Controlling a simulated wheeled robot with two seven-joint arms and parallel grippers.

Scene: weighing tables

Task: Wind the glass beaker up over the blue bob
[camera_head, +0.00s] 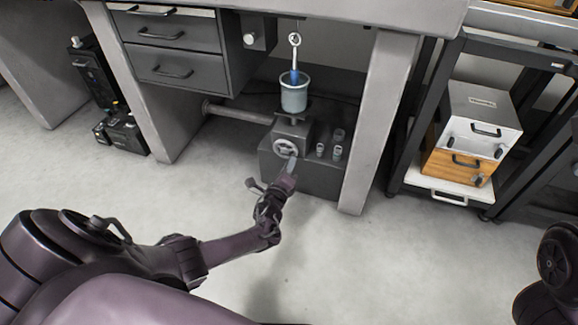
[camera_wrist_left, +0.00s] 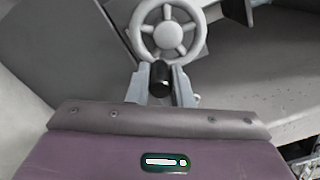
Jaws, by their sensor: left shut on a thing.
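The glass beaker (camera_head: 294,97) stands upright on a small platform on top of the grey jack (camera_head: 291,130), under the table. The blue bob (camera_head: 294,77) hangs from a hook and rod (camera_head: 294,45), its lower part inside or behind the beaker's rim. A spoked handwheel (camera_head: 286,147) is on the jack's front; it also shows in the left wrist view (camera_wrist_left: 168,30). My left gripper (camera_head: 291,166) is at the handwheel, shut on its black crank knob (camera_wrist_left: 160,77). My right gripper is not in view.
Several small metal weights (camera_head: 337,152) stand on the dark base (camera_head: 318,180) right of the jack. Table legs (camera_head: 377,115) flank the space, with drawers (camera_head: 175,67) at the left. A rack with boxes (camera_head: 478,125) stands at right. The floor in front is clear.

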